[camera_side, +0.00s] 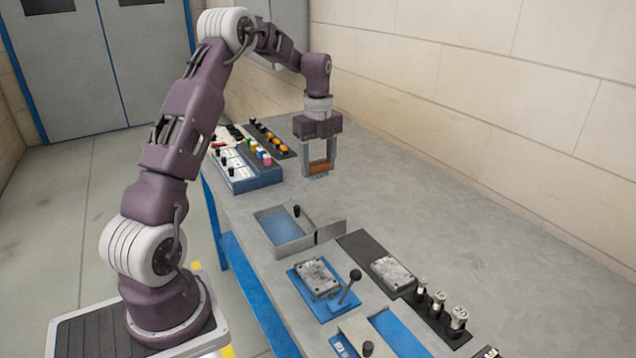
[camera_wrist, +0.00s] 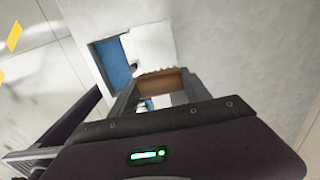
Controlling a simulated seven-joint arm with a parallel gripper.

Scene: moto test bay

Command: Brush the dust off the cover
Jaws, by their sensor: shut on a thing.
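My gripper (camera_side: 319,158) points down above the far part of the bench and is shut on a brush with a brown wooden back (camera_side: 320,169) and short bluish bristles below. The brush back also shows between my fingers in the wrist view (camera_wrist: 162,83). It is held in the air, apart from the bench. A grey, speckled metal cover (camera_side: 317,276) lies on a blue base nearer the camera. A similar grey speckled plate (camera_side: 391,272) lies on a black mat to its right. I cannot tell which one is the task's cover. My gripper is well behind both.
A blue-floored metal tray (camera_side: 270,220) with a black knob stands between the brush and the plates. A black ball lever (camera_side: 354,276) rises beside the blue base. Several weights (camera_side: 438,302) stand at front right. Control boxes (camera_side: 250,172) stand behind left. The bench's right side is clear.

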